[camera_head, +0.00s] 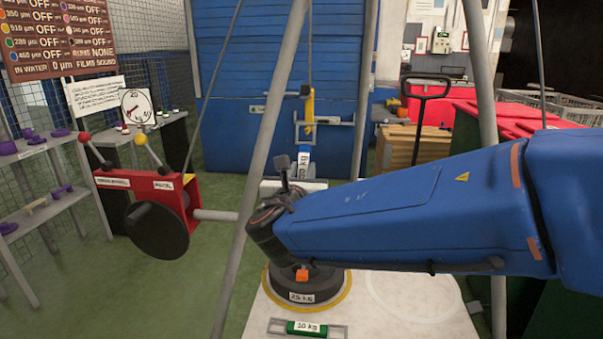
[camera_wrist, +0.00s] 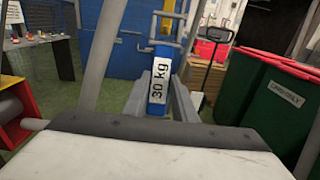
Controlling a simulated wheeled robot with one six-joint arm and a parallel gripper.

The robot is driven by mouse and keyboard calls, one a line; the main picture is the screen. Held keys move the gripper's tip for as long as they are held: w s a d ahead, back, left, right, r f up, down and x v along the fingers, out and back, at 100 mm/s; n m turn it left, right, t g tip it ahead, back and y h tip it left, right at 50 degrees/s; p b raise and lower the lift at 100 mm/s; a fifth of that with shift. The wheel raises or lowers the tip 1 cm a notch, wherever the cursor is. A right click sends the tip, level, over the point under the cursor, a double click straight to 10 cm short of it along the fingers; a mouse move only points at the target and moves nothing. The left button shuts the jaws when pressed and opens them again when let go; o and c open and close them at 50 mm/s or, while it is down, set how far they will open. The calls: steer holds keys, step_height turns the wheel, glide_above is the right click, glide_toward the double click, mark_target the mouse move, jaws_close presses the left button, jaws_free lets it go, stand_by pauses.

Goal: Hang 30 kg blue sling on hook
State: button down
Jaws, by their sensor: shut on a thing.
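The blue sling with a 30 kg label (camera_head: 304,158) stands upright beyond my wrist in the head view. It also shows in the wrist view (camera_wrist: 157,85), with grey bars at its upper end. My gripper (camera_wrist: 163,100) is shut on the sling, one grey finger on each side. The yellow hook (camera_head: 310,104) hangs on a line above and overlaps the sling's upper grey frame (camera_head: 325,123); I cannot tell whether they touch or the frame is around the hook. My wrist hides the sling's lower part in the head view.
Grey tripod legs (camera_head: 268,140) stand around the hook. A red winch (camera_head: 165,195) is at left. Below, a white platform (camera_head: 385,328) bears a 25 kg weight (camera_head: 302,287) and a green 10 kg sling (camera_head: 306,327). A pallet truck (camera_head: 424,100) and red-lidded bins (camera_wrist: 275,105) are right.

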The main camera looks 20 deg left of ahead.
mark_target(303, 168)
steer(key=shift+x, duration=1.65)
steer(key=shift+w+a+f, duration=0.15)
steer(key=shift+w+f, duration=0.4)
steer(key=shift+w, duration=0.1)
steer(key=c, duration=1.4)
jaws_free()
steer(key=v, duration=1.7)
steer(key=shift+s, duration=0.15)
